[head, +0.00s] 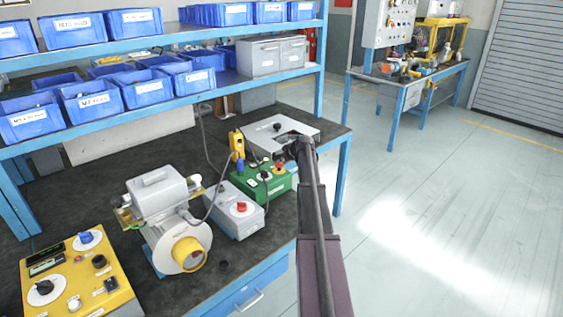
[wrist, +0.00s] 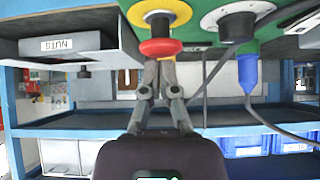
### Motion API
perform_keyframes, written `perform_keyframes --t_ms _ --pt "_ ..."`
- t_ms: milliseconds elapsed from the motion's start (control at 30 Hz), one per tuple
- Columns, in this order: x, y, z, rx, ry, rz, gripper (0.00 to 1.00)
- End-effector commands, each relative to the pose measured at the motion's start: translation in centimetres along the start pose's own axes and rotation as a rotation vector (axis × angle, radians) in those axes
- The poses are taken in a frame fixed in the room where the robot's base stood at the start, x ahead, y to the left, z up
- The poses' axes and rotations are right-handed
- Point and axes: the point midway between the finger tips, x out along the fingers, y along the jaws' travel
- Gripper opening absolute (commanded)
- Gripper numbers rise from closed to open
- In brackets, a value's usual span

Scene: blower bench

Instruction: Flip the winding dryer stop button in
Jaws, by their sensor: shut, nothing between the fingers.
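A red mushroom button (head: 279,165) on a yellow collar sits on a green control box (head: 276,187) on the bench. A second red button (head: 241,206) sits on a grey box (head: 228,219) in front. No label naming the winding dryer is readable. In the wrist view, the red button (wrist: 160,47) and yellow collar (wrist: 160,14) are at top centre on the green box (wrist: 205,38). My gripper (wrist: 159,66) is shut and empty, its tips right at the red button's edge; contact cannot be told. In the head view my arm hides the fingers.
A black knob (wrist: 237,26) and a blue plug (wrist: 247,72) with a cable are beside the button. A grey blower (head: 160,195) and a yellow control box (head: 82,280) stand to the left. A grey plate (head: 300,128) lies behind. Blue bins fill the shelves.

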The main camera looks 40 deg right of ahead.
Motion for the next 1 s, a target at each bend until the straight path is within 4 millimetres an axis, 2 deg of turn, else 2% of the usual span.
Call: perform_keyframes --t_ms 267,600,1000 --pt "0.1 0.0 0.1 0.0 0.0 0.0 0.0" --pt "1.4 0.0 1.4 0.0 0.0 0.0 0.0" --pt "1.3 -0.1 1.4 -0.001 -0.002 -0.001 0.0"
